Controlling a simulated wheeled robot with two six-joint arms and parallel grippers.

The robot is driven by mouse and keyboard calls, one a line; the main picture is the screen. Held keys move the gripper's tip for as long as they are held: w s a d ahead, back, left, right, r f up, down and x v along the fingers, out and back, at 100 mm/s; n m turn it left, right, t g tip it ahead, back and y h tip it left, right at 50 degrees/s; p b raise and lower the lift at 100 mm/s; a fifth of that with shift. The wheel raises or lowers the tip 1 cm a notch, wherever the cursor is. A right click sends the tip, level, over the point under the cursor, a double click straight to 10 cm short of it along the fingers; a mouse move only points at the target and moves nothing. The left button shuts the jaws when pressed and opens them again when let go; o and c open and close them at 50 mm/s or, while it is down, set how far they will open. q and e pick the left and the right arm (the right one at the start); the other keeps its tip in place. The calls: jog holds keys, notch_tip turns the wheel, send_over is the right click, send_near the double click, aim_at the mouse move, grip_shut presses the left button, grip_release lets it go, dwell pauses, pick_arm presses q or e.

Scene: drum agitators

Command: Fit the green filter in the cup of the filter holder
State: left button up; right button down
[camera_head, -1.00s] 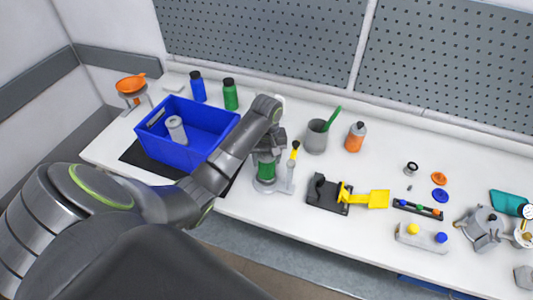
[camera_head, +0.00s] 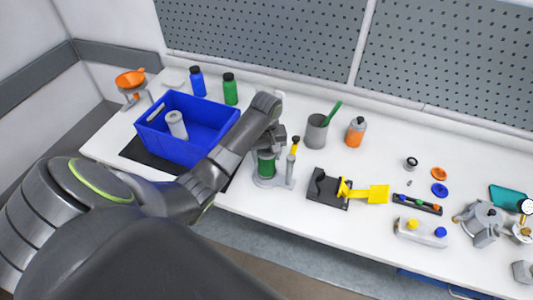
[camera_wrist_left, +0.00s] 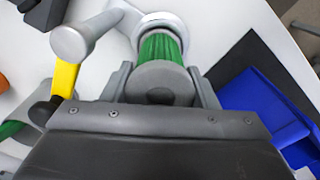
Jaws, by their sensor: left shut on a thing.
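The green filter (camera_head: 266,166) stands about upright at the grey filter holder (camera_head: 288,182), near the front edge of the bench. My left gripper (camera_head: 268,147) is above it and shut on its grey top end, which shows between the fingers in the left wrist view. There the green ribbed body (camera_wrist_left: 160,47) reaches down to the pale round rim of the cup (camera_wrist_left: 163,20). The lower end of the filter is at the cup; how deep it sits I cannot tell. The holder's post with a yellow, dark-tipped lever (camera_wrist_left: 65,78) stands beside it. My right gripper is not in view.
A blue crate (camera_head: 165,148) with a grey-white cylinder stands left of the holder. A grey mug (camera_head: 316,133) and an orange-grey bottle (camera_head: 355,132) stand behind to the right. A black stand with a yellow scoop (camera_head: 370,193) is close on the right.

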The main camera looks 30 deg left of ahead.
pick_arm(q)
jog(key=shift+f, duration=0.15)
jog(key=shift+f, duration=0.35)
jog(key=shift+f, duration=0.3)
dwell(0.8)
jog(key=o, duration=1.1)
jog(key=shift+o, duration=0.4)
jog(key=shift+o, duration=1.1)
